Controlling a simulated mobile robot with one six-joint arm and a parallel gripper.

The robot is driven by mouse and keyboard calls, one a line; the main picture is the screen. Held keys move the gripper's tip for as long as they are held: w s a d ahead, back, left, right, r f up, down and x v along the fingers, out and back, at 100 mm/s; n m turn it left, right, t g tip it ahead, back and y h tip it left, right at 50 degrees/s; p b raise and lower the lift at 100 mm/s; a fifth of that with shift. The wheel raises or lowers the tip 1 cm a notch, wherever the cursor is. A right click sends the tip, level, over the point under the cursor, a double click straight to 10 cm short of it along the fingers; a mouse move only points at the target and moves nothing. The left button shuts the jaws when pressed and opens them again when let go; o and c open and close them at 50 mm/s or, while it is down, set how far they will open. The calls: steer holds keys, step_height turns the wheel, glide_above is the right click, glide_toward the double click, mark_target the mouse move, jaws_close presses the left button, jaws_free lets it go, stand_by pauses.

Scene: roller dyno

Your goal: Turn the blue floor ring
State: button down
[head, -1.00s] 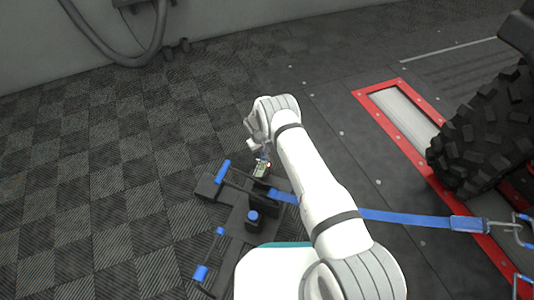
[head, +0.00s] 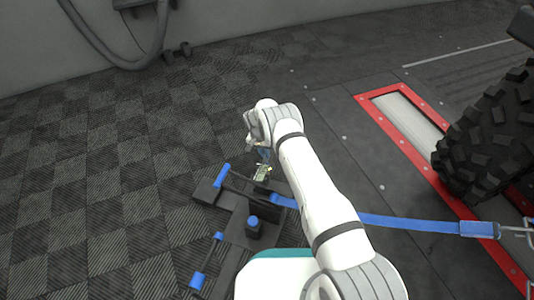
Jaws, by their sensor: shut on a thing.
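My arm reaches down over a black floor fixture (head: 230,222) with blue-sleeved bars and a blue-capped post (head: 253,222). My gripper (head: 262,172) is low at the fixture's far end, small in the head view and partly hidden by my wrist. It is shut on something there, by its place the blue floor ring. The ring is not clearly visible, and I cannot make out its angle or the exact contact. A blue strap (head: 410,222) runs from the fixture behind my arm to the right.
A red-framed roller bed (head: 400,105) and a large black tyre (head: 487,135) stand on the right. The strap's hook end (head: 515,232) is at the right edge. A hose (head: 125,60) hangs on the back wall. The checkered floor on the left is clear.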

steer(key=shift+w+a+r+m, duration=0.2)
steer(key=shift+m, duration=0.2)
steer(key=c, duration=1.6)
jaws_free()
steer(key=shift+o, duration=1)
steer(key=shift+s+d+f, duration=0.1)
steer(key=shift+s, duration=0.05)
step_height(320, 180, up, 8)
steer(key=a+p, duration=0.1)
steer(key=p, duration=0.2)
steer(key=shift+w+a+f, duration=0.2)
steer(key=shift+w, duration=0.1)
